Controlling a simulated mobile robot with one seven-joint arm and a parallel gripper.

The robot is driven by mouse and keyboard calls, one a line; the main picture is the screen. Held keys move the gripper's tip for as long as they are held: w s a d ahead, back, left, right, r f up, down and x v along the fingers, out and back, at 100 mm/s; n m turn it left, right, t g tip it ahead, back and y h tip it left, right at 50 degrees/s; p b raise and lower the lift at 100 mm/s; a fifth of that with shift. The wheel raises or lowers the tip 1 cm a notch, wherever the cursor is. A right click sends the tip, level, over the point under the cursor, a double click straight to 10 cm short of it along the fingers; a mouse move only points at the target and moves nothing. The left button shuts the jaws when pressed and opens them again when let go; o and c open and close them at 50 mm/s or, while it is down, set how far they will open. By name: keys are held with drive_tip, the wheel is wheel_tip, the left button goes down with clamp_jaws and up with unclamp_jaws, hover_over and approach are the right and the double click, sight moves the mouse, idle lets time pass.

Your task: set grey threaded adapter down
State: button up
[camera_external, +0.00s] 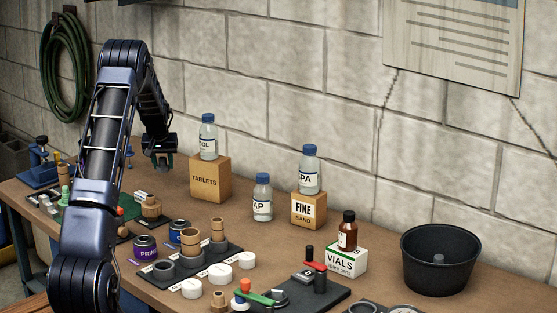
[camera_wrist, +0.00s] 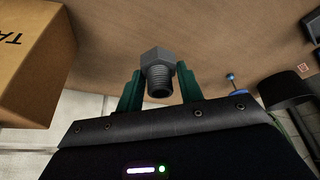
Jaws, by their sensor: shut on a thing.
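My gripper (camera_wrist: 158,92) is shut on the grey threaded adapter (camera_wrist: 158,70). The adapter has a hex head and a threaded end with a dark open bore, and it sits between the two green fingers in the wrist view. In the external view my gripper (camera_external: 161,162) is at the back left of the bench, left of the tablets box (camera_external: 210,180). The adapter is too small and dark to make out clearly there. Brown bench surface shows beyond it in the wrist view; I cannot tell whether the adapter touches it.
A bottle (camera_external: 208,138) stands on the tablets box, close right of my gripper. A brass-coloured fitting (camera_external: 151,207) and a dark tray (camera_external: 222,258) with rings stand nearer the front. A black bucket (camera_external: 441,260) is at right. Bare bench (camera_external: 168,187) lies below my gripper.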

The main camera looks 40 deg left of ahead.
sight(168, 171)
drive_tip(key=shift+f, duration=2.85)
drive_tip(key=o, duration=1)
drive_tip(key=shift+f, duration=0.1)
